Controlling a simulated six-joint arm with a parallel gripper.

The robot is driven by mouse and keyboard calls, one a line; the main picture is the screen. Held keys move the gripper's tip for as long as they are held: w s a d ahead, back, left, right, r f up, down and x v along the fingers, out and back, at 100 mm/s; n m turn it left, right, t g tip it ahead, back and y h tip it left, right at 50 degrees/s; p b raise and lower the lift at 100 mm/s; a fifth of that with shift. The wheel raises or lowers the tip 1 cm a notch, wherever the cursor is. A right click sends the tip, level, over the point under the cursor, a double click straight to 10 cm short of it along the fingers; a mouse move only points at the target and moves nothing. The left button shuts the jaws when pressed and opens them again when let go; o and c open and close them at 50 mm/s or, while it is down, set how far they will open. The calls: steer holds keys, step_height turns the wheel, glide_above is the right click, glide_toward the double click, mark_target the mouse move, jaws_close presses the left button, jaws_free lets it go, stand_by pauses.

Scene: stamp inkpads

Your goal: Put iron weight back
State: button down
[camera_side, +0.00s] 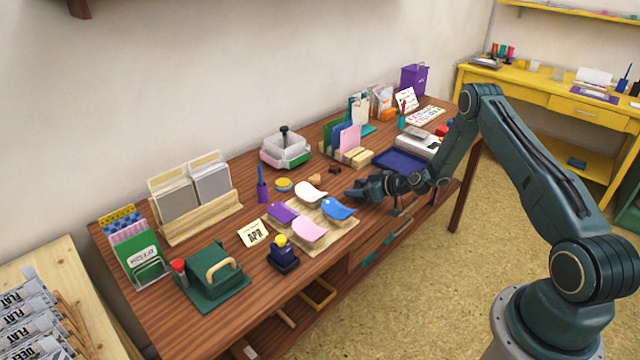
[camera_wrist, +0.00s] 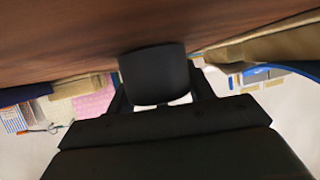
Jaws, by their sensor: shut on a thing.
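My gripper (camera_side: 360,192) is low over the wooden table, just right of the blue piece. In the wrist view my gripper (camera_wrist: 155,88) is shut on a dark, rounded iron weight (camera_wrist: 153,74), with one finger on each side of it. The weight is close to the brown tabletop in that view; I cannot tell whether it touches. In the side view the weight is hard to tell apart from the dark fingers.
A wooden board (camera_side: 322,247) holds white, purple, pink and blue (camera_side: 338,208) curved pieces left of my gripper. A dark blue tray (camera_side: 400,160) lies behind it to the right.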

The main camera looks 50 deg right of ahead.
steer(key=c, duration=0.6)
jaws_free()
steer(key=shift+f, duration=0.1)
steer(key=shift+s+d+r, duration=0.1)
steer(key=shift+s+r, duration=0.2)
steer(key=shift+s, duration=0.05)
steer(key=v, duration=1.1)
steer(key=shift+s, duration=0.15)
steer(key=shift+r, duration=0.1)
